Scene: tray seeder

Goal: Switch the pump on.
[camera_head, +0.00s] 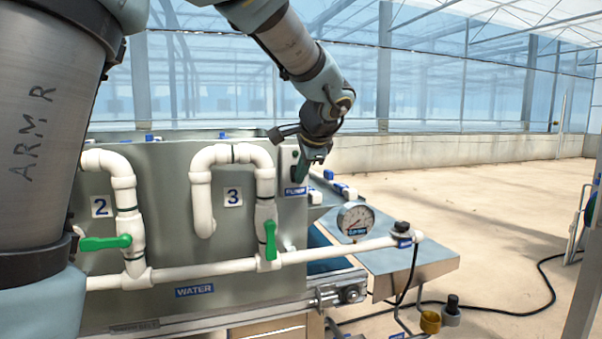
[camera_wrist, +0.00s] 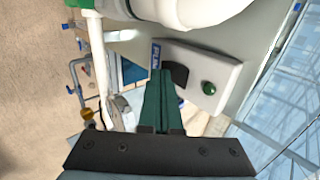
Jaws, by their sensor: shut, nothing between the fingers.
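The pump switch box is a pale plate (camera_wrist: 228,72) on the tank's front wall, with a blue label (camera_wrist: 155,55) at its edge. It carries a round green button or lamp (camera_wrist: 208,88) and a black part (camera_wrist: 180,74), partly behind my fingers. In the head view the blue label (camera_head: 295,191) shows below the box, which my gripper partly hides. My gripper (camera_wrist: 161,72) is shut and empty, its green fingertips close beside the black part. Whether they touch it I cannot tell. In the head view my gripper (camera_head: 302,174) is right in front of the box.
White water pipes with green-handled valves (camera_head: 270,240) run along the grey tank (camera_head: 160,180), left of the box. A pressure gauge (camera_head: 355,219) stands on the pipe to the right. A metal side table (camera_head: 420,255) is beyond it. The floor at right is mostly open, with a black hose.

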